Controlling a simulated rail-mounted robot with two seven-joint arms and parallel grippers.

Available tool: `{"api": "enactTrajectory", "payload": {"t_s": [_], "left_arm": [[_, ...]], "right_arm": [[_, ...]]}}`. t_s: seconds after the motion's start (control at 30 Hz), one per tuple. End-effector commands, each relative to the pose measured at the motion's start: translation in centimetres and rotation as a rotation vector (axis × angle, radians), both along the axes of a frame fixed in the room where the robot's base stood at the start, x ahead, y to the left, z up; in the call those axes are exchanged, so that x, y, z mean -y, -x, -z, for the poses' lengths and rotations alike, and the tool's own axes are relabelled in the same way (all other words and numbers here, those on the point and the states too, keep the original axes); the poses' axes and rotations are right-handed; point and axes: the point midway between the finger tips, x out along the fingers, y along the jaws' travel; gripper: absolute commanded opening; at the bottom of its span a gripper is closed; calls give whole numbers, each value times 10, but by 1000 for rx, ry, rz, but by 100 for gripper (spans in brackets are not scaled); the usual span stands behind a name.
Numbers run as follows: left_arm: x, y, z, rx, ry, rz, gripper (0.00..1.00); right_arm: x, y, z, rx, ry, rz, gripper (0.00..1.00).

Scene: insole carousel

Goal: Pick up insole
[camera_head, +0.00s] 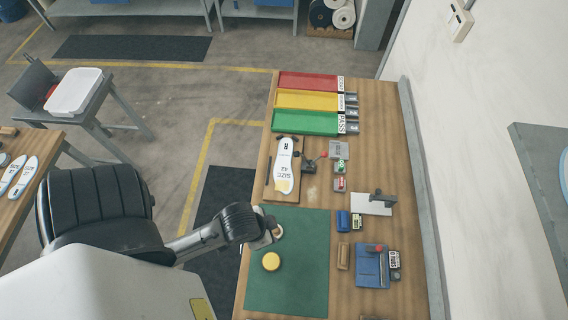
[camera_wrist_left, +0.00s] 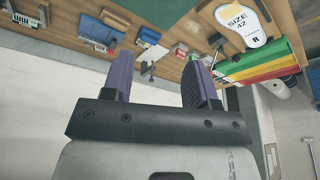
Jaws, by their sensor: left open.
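A white insole (camera_head: 287,158) marked "SIZE 42" and "R" lies on a wooden board (camera_head: 269,190) on the workbench, with a small dark clamp-like device beside it. It also shows at the upper right of the left wrist view (camera_wrist_left: 246,22). My left gripper (camera_head: 275,234) is over the upper edge of the green mat, below the insole in the head view and apart from it. In the left wrist view its two purple-padded fingers (camera_wrist_left: 160,72) stand apart with nothing between them. My right gripper is not in view.
Red, yellow and green trays (camera_head: 305,122) stand at the bench's far end. A yellow disc (camera_head: 271,261) lies on the green mat (camera_head: 300,290). Stamps, a blue box (camera_head: 371,268) and small devices line the right side, near the wall. More insoles (camera_head: 22,178) lie on the left table.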

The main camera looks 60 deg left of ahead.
Motion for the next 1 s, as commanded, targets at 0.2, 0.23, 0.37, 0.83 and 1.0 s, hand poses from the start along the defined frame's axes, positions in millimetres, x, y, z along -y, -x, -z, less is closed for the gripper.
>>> {"api": "enactTrajectory", "payload": {"t_s": [0.2,0.23,0.37,0.83,1.0], "left_arm": [[0,0,0,-1,-2,2,53],[-1,0,0,-1,-2,2,56],[-2,0,0,0,-6,4,69],[-4,0,0,-1,-14,9,100],[-3,0,0,0,-11,7,100]], "right_arm": [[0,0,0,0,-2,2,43],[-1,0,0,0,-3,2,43],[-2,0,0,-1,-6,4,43],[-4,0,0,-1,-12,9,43],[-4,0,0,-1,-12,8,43]]}}
